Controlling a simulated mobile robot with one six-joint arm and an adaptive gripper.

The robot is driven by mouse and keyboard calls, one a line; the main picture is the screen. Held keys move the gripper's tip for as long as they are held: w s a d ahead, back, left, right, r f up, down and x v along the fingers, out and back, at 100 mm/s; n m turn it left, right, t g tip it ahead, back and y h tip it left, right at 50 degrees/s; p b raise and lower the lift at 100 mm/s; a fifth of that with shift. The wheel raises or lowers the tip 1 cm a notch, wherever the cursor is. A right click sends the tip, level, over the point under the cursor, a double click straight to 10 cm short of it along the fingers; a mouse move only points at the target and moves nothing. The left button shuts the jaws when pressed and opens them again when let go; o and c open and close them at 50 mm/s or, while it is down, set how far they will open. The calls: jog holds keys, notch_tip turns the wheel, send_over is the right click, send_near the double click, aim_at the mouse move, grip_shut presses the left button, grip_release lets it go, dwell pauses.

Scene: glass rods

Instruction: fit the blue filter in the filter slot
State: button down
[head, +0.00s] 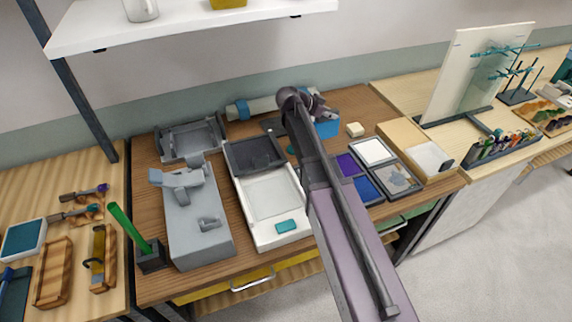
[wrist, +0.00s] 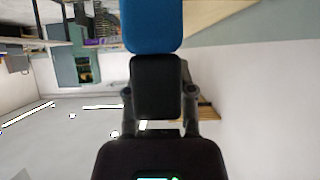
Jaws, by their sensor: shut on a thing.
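In the wrist view a flat blue piece with rounded corners, which looks like the blue filter (wrist: 152,24), is held at the tip of my gripper (wrist: 156,56). The gripper is shut on its near edge. In the head view my arm hides most of the gripper; a blue patch (head: 328,128) shows just right of the arm, probably the same filter. A grey instrument (head: 198,230) stands on the wooden bench at left, with a raised upper part and a small grey block on top. I cannot tell for certain where the filter slot is.
A white tray (head: 291,238) with a teal piece lies right of the instrument. A green rod (head: 126,228) leans in a dark holder. Beyond the arm are purple (head: 347,163) and blue (head: 367,189) squares in a frame. A shelf (head: 190,29) hangs above the bench.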

aim_at(326, 138)
jog(key=shift+s+f, duration=0.2)
jog(key=shift+f, duration=0.35)
notch_tip(326, 138, down, 6)
jog(key=b, duration=0.6)
jog(key=shift+f+b, duration=0.1)
jog(key=shift+b, duration=0.2)
jog(key=shift+f+b, duration=1.9)
